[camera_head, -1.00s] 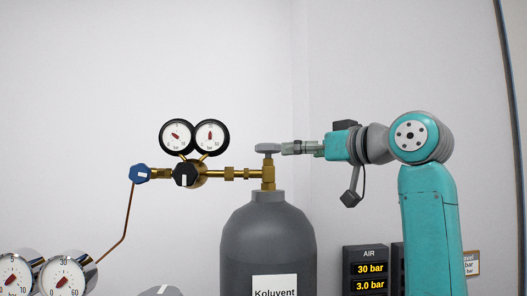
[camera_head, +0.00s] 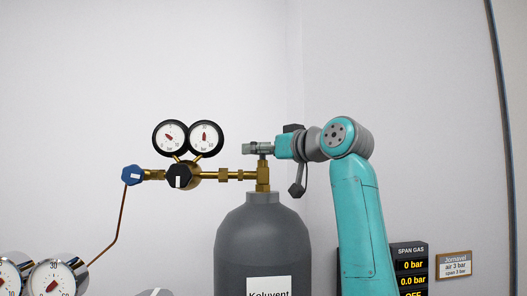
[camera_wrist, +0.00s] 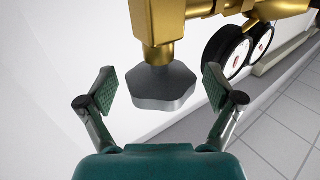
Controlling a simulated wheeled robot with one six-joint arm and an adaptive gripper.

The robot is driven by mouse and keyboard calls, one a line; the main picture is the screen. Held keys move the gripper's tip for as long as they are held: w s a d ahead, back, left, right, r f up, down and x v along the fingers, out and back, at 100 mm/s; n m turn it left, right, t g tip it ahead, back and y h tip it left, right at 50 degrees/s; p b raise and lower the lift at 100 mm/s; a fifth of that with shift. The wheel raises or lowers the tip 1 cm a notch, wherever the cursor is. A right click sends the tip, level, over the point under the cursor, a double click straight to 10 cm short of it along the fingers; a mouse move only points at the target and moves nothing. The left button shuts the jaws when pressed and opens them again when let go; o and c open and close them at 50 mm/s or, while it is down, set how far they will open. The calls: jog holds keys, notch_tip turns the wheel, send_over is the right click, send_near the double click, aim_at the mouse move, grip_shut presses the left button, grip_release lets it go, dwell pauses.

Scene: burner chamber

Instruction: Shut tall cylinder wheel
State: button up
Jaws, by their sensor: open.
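The tall grey cylinder (camera_head: 262,235) stands upright with a label reading "Koluvent" and a brass valve (camera_head: 263,175) on top. Its grey lobed wheel (camera_wrist: 162,88) shows in the wrist view, attached to the brass valve stem. My gripper (camera_head: 257,148) is at wheel height in the head view and covers most or all of the wheel. In the wrist view my gripper (camera_wrist: 159,90) is open, with one finger on each side of the wheel. Gaps show between both pads and the wheel, so neither appears to touch it.
A brass regulator with two round gauges (camera_head: 187,137), a black knob (camera_head: 179,176) and a blue knob (camera_head: 132,175) extends left from the valve. More gauges (camera_head: 52,277) sit lower left. A span gas display (camera_head: 411,267) and a small sign (camera_head: 454,265) are right of my arm.

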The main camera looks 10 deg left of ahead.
jog(key=shift+c, duration=0.2)
jog(key=c, duration=1.1)
jog(key=shift+a+m+t+h, duration=0.1)
jog(key=shift+m+t+h, duration=0.3)
jog(key=shift+t, duration=0.1)
jog(key=m+t+h, duration=0.2)
jog(key=h, duration=0.1)
jog(key=shift+s+a+m+t, duration=0.1)
jog(key=shift+a+m+t, duration=0.05)
jog(key=shift+m+t, duration=0.2)
jog(key=m+t+h, duration=0.1)
jog(key=m+h, duration=0.1)
jog(key=h, duration=0.1)
jog(key=m+t+h, duration=0.1)
jog(key=m+h, duration=0.1)
jog(key=h, duration=0.2)
jog(key=shift+m+t, duration=0.25)
jog(key=shift+m, duration=0.1)
jog(key=m+h, duration=0.2)
jog(key=h, duration=0.1)
jog(key=m+h, duration=0.2)
jog(key=h, duration=0.1)
jog(key=shift+a+h, duration=0.1)
jog(key=shift+h, duration=0.3)
jog(key=shift+m+g+h, duration=0.8)
jog(key=shift+m+h, duration=0.7)
jog(key=shift+h, duration=0.8)
